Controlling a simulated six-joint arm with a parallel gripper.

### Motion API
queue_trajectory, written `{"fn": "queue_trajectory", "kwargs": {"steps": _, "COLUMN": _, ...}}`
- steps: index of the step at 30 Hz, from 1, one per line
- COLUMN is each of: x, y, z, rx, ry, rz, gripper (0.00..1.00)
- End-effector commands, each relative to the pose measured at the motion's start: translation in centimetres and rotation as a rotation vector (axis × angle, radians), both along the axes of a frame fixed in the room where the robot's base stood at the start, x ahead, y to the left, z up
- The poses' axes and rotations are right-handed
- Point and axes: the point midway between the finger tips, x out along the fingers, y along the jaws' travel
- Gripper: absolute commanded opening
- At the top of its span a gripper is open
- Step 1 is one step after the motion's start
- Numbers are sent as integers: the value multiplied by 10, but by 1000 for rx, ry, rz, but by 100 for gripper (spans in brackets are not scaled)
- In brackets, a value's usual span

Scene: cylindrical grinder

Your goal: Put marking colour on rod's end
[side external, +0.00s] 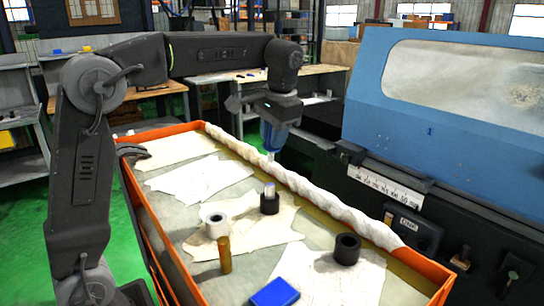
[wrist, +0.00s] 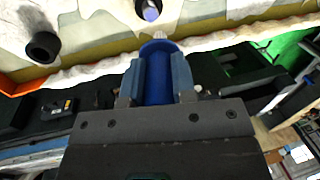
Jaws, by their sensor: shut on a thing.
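My gripper (side external: 273,122) is shut on a blue marker bottle (side external: 272,138), which hangs roughly upright with its pale tip pointing down. In the wrist view the blue bottle (wrist: 158,85) sits between both jaws, with its whitish tip beyond them. The pale grey rod (side external: 269,189) stands upright in a black round holder (side external: 270,205) on a cloth in the orange-rimmed tray. The rod's end also shows in the wrist view (wrist: 151,13), near the bottle tip. In the side view the tip is above the rod's end, with a visible gap between them.
The tray (side external: 172,130) also holds a white cup-like piece (side external: 214,226), a brown cylinder (side external: 224,256), a black hollow cylinder (side external: 347,248) and a blue block (side external: 275,292). A white wrapped roll (side external: 320,199) runs along its far edge. The blue grinder (side external: 430,126) stands at right.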

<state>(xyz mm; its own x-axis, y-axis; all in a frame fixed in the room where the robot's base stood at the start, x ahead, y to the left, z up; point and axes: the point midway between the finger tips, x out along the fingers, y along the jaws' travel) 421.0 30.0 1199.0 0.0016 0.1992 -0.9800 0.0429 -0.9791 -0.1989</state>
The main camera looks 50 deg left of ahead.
Motion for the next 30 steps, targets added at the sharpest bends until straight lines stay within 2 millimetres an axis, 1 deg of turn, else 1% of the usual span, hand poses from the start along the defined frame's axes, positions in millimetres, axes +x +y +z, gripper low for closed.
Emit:
{"fn": "queue_trajectory", "kwargs": {"steps": 4, "x": 0, "y": 1, "z": -2, "rx": -7, "ry": 1, "rz": 0, "gripper": 1}}
{"fn": "queue_trajectory", "kwargs": {"steps": 7, "x": 0, "y": 2, "z": -7, "rx": -26, "ry": 2, "rz": -1, "gripper": 1}}
{"fn": "queue_trajectory", "kwargs": {"steps": 15, "x": 0, "y": 9, "z": -32, "rx": -121, "ry": 2, "rz": 2, "gripper": 1}}
{"fn": "queue_trajectory", "kwargs": {"steps": 21, "x": 0, "y": 13, "z": -47, "rx": -178, "ry": 1, "rz": 0, "gripper": 1}}
{"fn": "queue_trajectory", "kwargs": {"steps": 30, "x": 0, "y": 14, "z": -53, "rx": -202, "ry": -1, "rz": 1, "gripper": 1}}
